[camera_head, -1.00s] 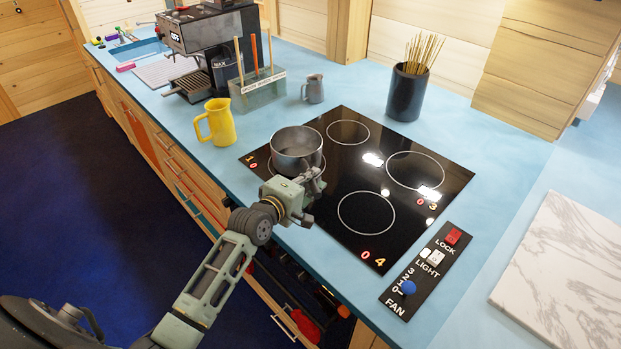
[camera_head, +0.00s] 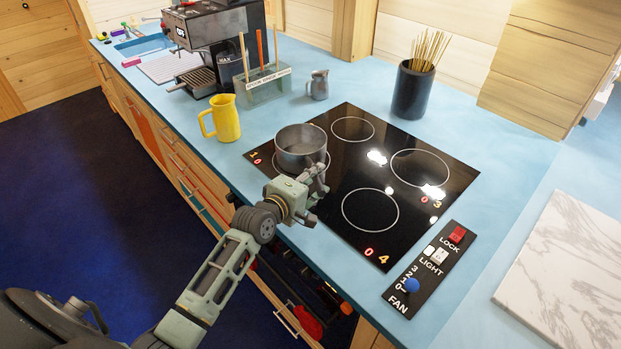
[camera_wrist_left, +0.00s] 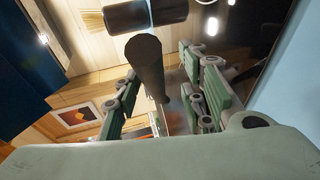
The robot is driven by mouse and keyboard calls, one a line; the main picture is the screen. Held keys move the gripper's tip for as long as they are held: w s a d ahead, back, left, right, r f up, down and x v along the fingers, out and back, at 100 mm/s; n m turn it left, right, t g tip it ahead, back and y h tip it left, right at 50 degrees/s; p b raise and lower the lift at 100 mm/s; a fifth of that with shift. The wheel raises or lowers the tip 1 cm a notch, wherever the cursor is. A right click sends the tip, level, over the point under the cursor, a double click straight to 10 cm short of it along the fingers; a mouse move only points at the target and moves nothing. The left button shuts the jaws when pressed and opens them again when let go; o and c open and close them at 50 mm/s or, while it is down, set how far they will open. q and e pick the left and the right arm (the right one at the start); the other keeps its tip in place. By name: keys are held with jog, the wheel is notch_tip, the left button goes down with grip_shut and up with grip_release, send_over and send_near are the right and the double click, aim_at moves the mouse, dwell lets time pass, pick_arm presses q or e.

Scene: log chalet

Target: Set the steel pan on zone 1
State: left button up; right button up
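The steel pan (camera_head: 301,141) is upright at the near-left ring of the black hob (camera_head: 341,178), the ring marked 1. Part of the zone 1 ring (camera_head: 327,165) shows beside its base; I cannot tell whether the base touches the glass. My left gripper (camera_head: 318,183) is at the pan's near side, low over the hob's front edge. In the left wrist view its fingers (camera_wrist_left: 160,105) stand apart, with a dark bar (camera_wrist_left: 145,62), seemingly the pan's handle, between them and a gap beside it. My right gripper is not in view.
A yellow jug (camera_head: 221,118) stands left of the hob, and a small grey pitcher (camera_head: 318,85) behind it. A dark pot of skewers (camera_head: 412,92) is at the back. A control panel (camera_head: 428,268) lies right of the hob, near a marble board (camera_head: 565,265).

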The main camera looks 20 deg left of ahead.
pick_arm(q)
jog(key=v, duration=1.2)
jog(key=shift+r, duration=0.25)
jog(key=s+d+f+m, duration=0.1)
jog(key=s+d+f+m+g, duration=0.1)
jog(key=d+f+m, duration=0.1)
jog(key=shift+s+f+g, duration=0.15)
jog(key=shift+s+g, duration=0.15)
jog(key=shift+s, duration=0.05)
jog(key=s+d+f+m+g+y, duration=0.1)
jog(key=s+d+f+m+g, duration=0.15)
jog(key=s+m, duration=0.4)
jog(key=s+d+f+m+g, duration=0.1)
jog(key=s+f+m+g, duration=0.25)
jog(key=s, duration=0.55)
jog(key=s+d+f+m+g+y, duration=0.1)
jog(key=s+f+m+g, duration=0.25)
jog(key=s, duration=0.45)
notch_tip(320, 180, down, 30)
jog(key=s+m+g+b, duration=0.2)
jog(key=s+b, duration=0.1)
jog(key=s+a+f+b, duration=0.1)
jog(key=s+a+f, duration=0.1)
jog(key=s+f, duration=1.4)
jog(key=shift+a+g, duration=0.3)
jog(key=shift+g, duration=0.15)
